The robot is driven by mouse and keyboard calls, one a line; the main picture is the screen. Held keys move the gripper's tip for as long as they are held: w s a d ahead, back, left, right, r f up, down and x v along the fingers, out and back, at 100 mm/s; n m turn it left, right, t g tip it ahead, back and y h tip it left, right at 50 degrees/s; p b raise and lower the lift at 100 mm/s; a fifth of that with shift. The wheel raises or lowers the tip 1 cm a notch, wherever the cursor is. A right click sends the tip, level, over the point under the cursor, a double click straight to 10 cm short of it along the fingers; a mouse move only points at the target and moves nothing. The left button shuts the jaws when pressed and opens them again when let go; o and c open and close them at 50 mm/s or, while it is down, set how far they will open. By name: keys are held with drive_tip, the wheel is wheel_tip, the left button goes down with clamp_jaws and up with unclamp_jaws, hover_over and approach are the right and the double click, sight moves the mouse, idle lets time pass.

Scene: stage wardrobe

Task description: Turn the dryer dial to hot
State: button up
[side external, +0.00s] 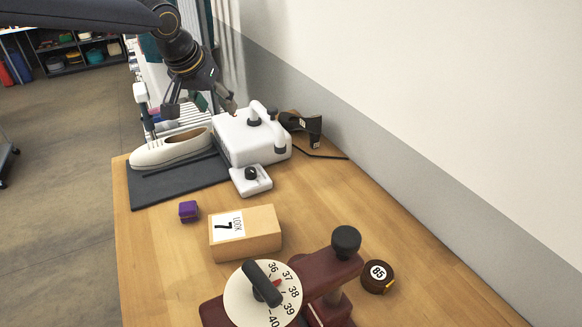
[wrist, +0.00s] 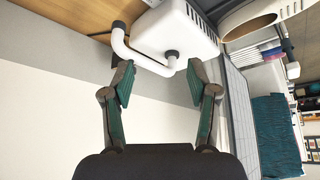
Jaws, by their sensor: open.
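A white box-shaped unit (side external: 240,140) with a bent white pipe, which looks like the dryer, stands at the back of the table. A small white block with a black knob (side external: 251,173) sits at its front; this may be the dial, but no markings are readable. My gripper (side external: 200,104) is open and empty, above and left of the unit. In the wrist view my gripper (wrist: 160,82) has its fingers apart, with the white unit (wrist: 182,28) beyond them. The knob is not seen in the wrist view.
A cream shoe (side external: 165,151) lies on a dark mat (side external: 150,191) beside the unit. A dark blower-like object (side external: 312,126) lies behind it. A purple cube (side external: 188,211), wooden block (side external: 262,232), dark red device with numbered disc (side external: 240,298) and round tape (side external: 377,277) stand nearer.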

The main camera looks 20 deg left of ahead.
drive_tip(key=s+a+r+t, duration=0.1)
drive_tip(key=s+a+r, duration=0.2)
drive_tip(key=r, duration=0.5)
drive_tip(key=shift+s+a+r+y, duration=0.15)
drive_tip(key=shift+s+a+y, duration=0.1)
drive_tip(key=shift+s+y, duration=0.2)
